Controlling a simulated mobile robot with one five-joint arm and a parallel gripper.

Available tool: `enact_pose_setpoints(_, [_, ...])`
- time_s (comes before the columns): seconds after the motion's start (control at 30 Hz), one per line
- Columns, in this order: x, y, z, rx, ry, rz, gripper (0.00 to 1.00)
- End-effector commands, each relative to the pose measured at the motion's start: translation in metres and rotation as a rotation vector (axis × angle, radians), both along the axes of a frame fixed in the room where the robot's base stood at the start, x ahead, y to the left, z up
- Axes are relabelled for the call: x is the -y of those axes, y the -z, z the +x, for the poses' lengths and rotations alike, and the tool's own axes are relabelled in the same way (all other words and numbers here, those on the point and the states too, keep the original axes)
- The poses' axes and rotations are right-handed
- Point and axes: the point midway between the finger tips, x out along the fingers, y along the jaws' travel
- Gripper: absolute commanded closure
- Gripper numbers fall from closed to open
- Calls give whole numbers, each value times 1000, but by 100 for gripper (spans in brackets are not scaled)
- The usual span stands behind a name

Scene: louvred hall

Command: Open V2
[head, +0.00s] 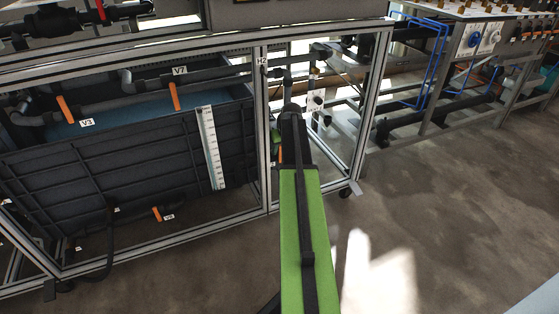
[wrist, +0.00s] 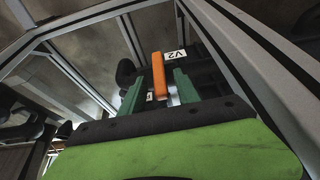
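The V2 valve's orange handle (wrist: 158,76) shows in the middle of the wrist view, its long side running up and down in the picture. The white V2 label (wrist: 174,55) is just to its upper right. My gripper (wrist: 157,84) is open, with one green finger on each side of the handle and visible gaps beside it. I cannot tell how deep the fingers reach along the handle.
Metal frame posts (head: 262,130) stand close left of my arm, and a frame bar (wrist: 250,60) runs close on the right in the wrist view. Other orange handles sit at V3 (head: 65,109) and V7 (head: 174,97) by the dark tank (head: 120,160). Open floor (head: 440,200) lies right.

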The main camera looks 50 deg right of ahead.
Motion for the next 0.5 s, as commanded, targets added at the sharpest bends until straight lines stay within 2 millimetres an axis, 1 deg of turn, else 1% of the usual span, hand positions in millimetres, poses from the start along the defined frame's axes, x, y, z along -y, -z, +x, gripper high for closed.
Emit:
enact_pose_setpoints(0.03, [1,9,3,0,0,0,62])
enact_pose_setpoints(0.3, [1,7,4,0,-1,0,62])
enact_pose_setpoints(0.33, [1,7,4,0,-1,0,63])
enact_pose_setpoints(0.5, [0,7,4,0,-1,1,85])
